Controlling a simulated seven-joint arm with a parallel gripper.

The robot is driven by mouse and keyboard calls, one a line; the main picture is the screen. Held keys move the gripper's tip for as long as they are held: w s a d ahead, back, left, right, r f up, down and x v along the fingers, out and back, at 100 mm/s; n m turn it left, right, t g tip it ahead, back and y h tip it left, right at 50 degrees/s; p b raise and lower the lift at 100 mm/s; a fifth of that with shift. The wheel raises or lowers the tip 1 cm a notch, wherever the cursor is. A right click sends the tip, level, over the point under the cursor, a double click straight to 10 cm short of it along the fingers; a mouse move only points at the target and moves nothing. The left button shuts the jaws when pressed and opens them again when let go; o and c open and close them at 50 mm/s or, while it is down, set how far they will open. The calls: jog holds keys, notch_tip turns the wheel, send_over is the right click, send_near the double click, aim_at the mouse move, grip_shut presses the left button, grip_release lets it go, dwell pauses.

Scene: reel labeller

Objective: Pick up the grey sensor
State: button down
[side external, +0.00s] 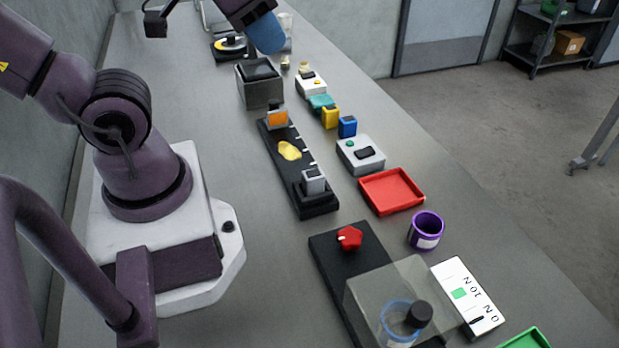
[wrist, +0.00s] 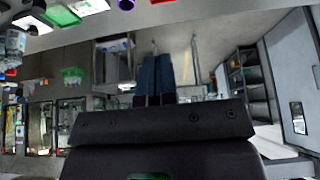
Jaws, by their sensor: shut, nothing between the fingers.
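A small grey block (side external: 313,182), which looks like the grey sensor, sits upright at the near end of a black rail (side external: 318,208). A grey-cased block with an orange face (side external: 277,119) stands at the rail's far end, and a yellow piece (side external: 289,150) lies between them. In the wrist view, my gripper (wrist: 156,60) has its dark blue fingers together and empty, pointing out over the room. In the side view, the blue end of my arm is up at the top, beyond the rail and well away from the grey block. I cannot make out the grey block in the wrist view.
Right of the rail are a white box with a button (side external: 361,155), a red tray (side external: 391,192) and a purple cup (side external: 426,231). A dark open bin (side external: 260,85) stands beyond the rail. Nearer are a red knob (side external: 349,238) and a clear cover (side external: 372,305).

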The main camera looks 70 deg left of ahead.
dwell(0.4)
jog(key=c, duration=0.5)
grip_release()
